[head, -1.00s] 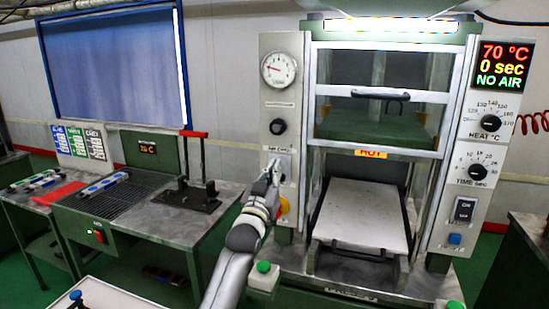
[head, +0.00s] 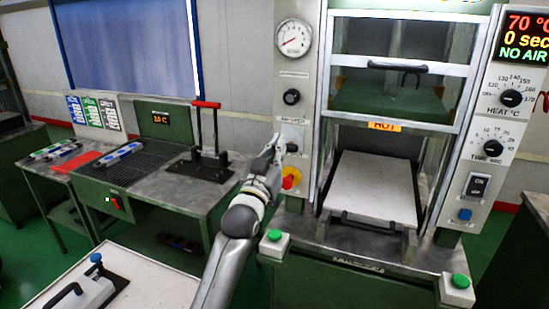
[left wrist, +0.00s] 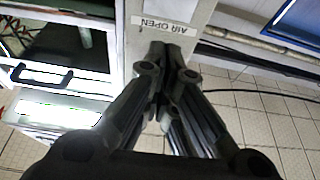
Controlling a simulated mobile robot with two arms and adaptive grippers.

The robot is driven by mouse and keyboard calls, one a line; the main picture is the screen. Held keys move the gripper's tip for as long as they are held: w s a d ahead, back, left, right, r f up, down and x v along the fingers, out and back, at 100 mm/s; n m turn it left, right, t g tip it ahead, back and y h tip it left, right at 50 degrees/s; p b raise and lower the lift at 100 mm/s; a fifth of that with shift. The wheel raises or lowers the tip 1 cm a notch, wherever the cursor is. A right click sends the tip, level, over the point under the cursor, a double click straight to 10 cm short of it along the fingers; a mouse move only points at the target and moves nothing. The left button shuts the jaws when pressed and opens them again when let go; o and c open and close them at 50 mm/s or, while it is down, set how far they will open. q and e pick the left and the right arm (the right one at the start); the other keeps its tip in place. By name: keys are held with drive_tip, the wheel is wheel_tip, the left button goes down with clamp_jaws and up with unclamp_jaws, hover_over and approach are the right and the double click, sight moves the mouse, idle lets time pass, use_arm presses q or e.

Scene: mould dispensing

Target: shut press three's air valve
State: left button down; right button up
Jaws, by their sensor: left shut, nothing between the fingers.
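The press (head: 390,200) stands at the centre right, its display (head: 525,37) reading "70 °C, 0 sec, NO AIR". The air valve has a small dark handle (head: 292,147) on the left post, under a label. That label reads "AIR OPEN" in the left wrist view (left wrist: 163,24), where it appears upside down. My left gripper (head: 277,141) is shut and empty, its tips just left of the handle; I cannot tell whether they touch it. In the left wrist view the fingers (left wrist: 160,50) point at the post and hide the valve. My right gripper is out of view.
A round gauge (head: 293,38) and black knob (head: 291,97) sit above the valve, a red and yellow button (head: 291,178) below. A bench with a red-handled tool (head: 206,104) stands left. A pale tray (head: 150,275) is at the lower left. Green buttons flank the press front.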

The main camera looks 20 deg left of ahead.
use_arm(q)
drive_tip(key=shift+v, duration=1.25)
drive_tip(key=shift+r, duration=0.1)
